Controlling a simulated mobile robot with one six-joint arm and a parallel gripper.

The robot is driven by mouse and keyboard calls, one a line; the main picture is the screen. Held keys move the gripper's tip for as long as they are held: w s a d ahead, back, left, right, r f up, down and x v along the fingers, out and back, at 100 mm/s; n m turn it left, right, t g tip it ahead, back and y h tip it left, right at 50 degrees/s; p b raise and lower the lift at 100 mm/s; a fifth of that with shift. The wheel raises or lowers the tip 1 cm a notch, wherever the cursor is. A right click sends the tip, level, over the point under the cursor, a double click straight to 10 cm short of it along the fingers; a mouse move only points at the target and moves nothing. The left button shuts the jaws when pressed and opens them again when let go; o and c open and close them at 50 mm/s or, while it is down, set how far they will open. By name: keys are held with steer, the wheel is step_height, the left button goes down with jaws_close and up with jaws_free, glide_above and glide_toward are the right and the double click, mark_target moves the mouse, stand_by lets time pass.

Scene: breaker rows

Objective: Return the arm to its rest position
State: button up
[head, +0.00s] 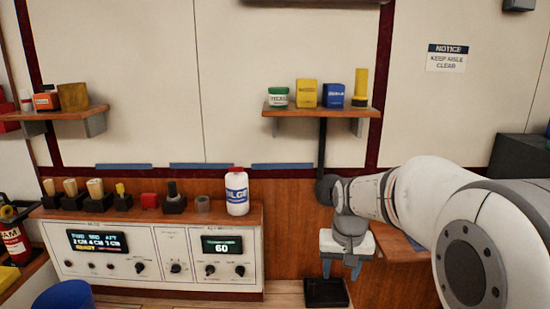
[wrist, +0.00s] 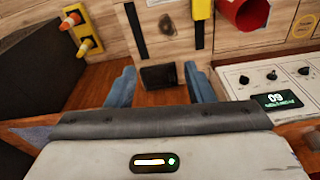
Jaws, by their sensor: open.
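My arm (head: 430,200) reaches in from the right in the head view, bent down at the wrist. My gripper (head: 343,270) points downward, with its blue fingers apart and nothing between them. It hangs just above a small black block or tray (head: 325,293). In the wrist view my gripper (wrist: 160,90) shows its two blue fingers well apart, with a dark block (wrist: 160,77) in the gap beyond them. Whether the fingertips touch anything cannot be told.
A control panel (head: 150,255) with knobs and displays stands left of my gripper. A white bottle (head: 237,195) and several small holders stand on its ledge. A shelf (head: 320,110) with containers is above.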

steer(key=s+r+p, duration=0.4)
steer(key=s, duration=0.5)
steer(key=s+r+n+t+p, duration=0.1)
steer(key=s+r+p, duration=0.2)
steer(key=s, duration=0.6)
steer(key=shift+s+p+v, duration=0.2)
steer(key=shift+p+v, duration=0.2)
steer(key=shift+v, duration=0.5)
steer(key=shift+d, duration=0.1)
